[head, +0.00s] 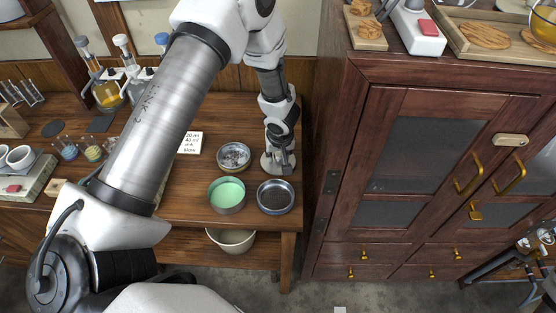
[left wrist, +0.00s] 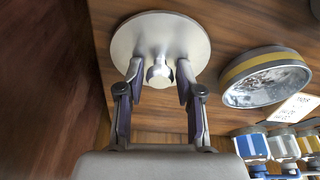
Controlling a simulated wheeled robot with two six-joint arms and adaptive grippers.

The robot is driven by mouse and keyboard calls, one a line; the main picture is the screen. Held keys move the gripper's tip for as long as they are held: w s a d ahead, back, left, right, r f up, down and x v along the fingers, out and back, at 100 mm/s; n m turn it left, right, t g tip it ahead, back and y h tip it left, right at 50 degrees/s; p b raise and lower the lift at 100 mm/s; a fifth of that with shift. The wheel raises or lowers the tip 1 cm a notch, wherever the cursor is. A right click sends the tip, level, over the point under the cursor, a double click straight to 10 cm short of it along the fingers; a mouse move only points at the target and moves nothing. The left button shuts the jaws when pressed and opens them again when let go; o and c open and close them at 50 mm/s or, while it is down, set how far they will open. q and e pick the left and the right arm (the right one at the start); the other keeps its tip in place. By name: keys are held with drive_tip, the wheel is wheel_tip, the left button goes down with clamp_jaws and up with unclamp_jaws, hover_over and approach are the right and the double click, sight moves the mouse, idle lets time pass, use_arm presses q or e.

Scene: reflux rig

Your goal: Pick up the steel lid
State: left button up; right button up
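The steel lid (left wrist: 185,40) is a round, pale metal disc with a small round knob (left wrist: 160,73) in its middle. In the head view the lid (head: 266,167) lies at the right end of the wooden table, mostly hidden under my left gripper (head: 280,158). In the left wrist view the two fingers of my left gripper (left wrist: 158,72) stand on either side of the knob. A gap shows between each fingertip and the knob, so the gripper is open around it. My right gripper is not clearly in view.
Close to the lid are a round tin (head: 234,156), a green-filled dish (head: 227,193) and a dark dish (head: 276,197). A white card (head: 190,143) lies left of the tin. A tall wooden cabinet (head: 340,150) stands close on the right. Flasks (head: 106,92) stand farther left.

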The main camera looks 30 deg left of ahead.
use_arm(q)
drive_tip(key=shift+s, duration=0.1)
clamp_jaws()
drive_tip(key=shift+r, duration=0.1)
wheel_tip(320, 180, up, 10)
drive_tip(key=shift+p, duration=0.45)
wheel_tip(320, 180, up, 4)
drive_tip(key=p, duration=0.2)
hover_over(278, 155)
drive_tip(key=shift+f, duration=0.2)
